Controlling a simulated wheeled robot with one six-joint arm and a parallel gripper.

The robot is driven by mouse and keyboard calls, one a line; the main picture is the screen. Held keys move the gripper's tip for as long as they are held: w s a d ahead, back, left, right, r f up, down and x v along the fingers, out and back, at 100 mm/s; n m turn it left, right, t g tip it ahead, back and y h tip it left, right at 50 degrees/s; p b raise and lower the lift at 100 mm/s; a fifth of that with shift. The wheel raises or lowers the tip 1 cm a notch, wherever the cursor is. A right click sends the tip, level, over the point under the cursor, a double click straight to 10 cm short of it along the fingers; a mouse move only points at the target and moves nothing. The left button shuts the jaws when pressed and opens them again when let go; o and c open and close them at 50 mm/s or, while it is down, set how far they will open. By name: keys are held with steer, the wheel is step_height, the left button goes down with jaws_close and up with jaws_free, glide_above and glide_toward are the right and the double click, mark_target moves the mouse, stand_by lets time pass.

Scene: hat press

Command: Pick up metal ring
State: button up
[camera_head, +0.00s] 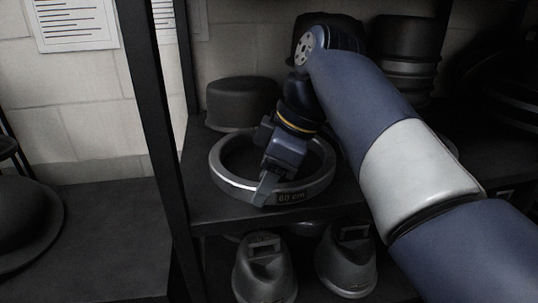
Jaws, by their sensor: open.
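The metal ring (224,181) is a wide silvery band with a dark label reading "60 cm" on its front. It lies flat on the dark shelf near the shelf's front edge. My gripper (264,190) points down at the front of the ring, left of the label. Its fingers overlap the front wall of the ring in this view. Whether they touch the ring cannot be told. The gripper is open, though the gap between the fingers is hard to see. My wrist hides part of the ring's far side and opening.
A dark round hat block (241,103) stands behind the ring. More dark blocks (408,50) are stacked at the back right. Dark shelf post (152,110) rises left of the ring. Two metal blocks with slots (264,270) sit on the lower shelf. A hat (22,222) lies far left.

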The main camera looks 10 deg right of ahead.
jaws_close()
stand_by(0.3)
steer(key=shift+r, duration=0.2)
stand_by(0.4)
